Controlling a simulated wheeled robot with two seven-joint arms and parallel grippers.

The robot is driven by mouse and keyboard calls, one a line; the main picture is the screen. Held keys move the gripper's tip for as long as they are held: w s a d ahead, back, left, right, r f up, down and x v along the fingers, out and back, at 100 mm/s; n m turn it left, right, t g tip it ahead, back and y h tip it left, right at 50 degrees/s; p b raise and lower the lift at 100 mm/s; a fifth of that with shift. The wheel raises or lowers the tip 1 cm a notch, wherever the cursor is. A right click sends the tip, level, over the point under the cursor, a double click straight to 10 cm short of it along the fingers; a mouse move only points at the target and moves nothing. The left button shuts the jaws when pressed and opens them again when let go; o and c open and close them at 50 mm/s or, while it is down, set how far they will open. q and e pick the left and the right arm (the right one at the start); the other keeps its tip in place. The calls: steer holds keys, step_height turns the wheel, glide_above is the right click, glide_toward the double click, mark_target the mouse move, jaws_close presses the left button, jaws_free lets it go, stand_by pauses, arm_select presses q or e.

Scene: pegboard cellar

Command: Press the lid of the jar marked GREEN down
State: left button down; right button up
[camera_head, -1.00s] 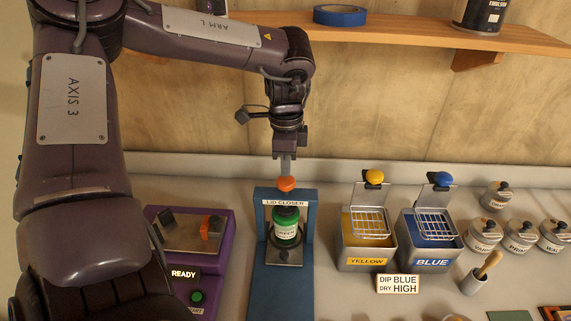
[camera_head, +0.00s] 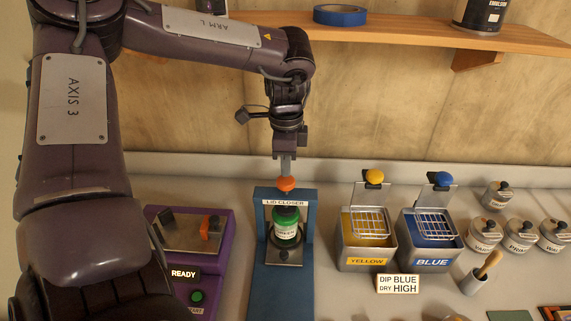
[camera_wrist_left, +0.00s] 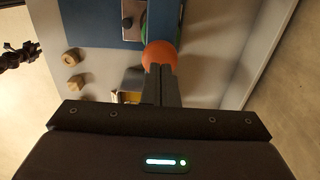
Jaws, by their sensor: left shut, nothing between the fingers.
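A small jar (camera_head: 286,230) with a green lid (camera_head: 286,212) and a label too small to read surely stands upright in the blue lid closer (camera_head: 271,285). An orange knob (camera_head: 286,184) sits at the top of the closer, above its name plate. My left gripper (camera_head: 286,175) is shut and empty, pointing down with its fingertips at the top of the knob. In the left wrist view the knob (camera_wrist_left: 160,54) is right at the shut fingertips (camera_wrist_left: 160,72), seemingly touching, with a little green of the lid behind it. My right gripper is not in view.
A purple device (camera_head: 226,245) with a READY display stands left of the closer. Yellow (camera_head: 366,262) and blue (camera_head: 430,264) dip tanks with baskets stand right. Several grey lidded jars (camera_head: 484,236) stand at far right. A wooden shelf (camera_head: 410,30) runs above.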

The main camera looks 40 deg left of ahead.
mark_target(285, 179)
arm_select(q)
steer(key=shift+f, duration=0.15)
steer(key=shift+f+b, duration=0.8)
steer(key=shift+s+f+b, duration=0.1)
steer(key=shift+f+b, duration=0.75)
steer(key=shift+r, duration=0.15)
steer(key=shift+r+p, duration=0.95)
steer(key=shift+r, duration=0.65)
steer(key=shift+r, duration=0.1)
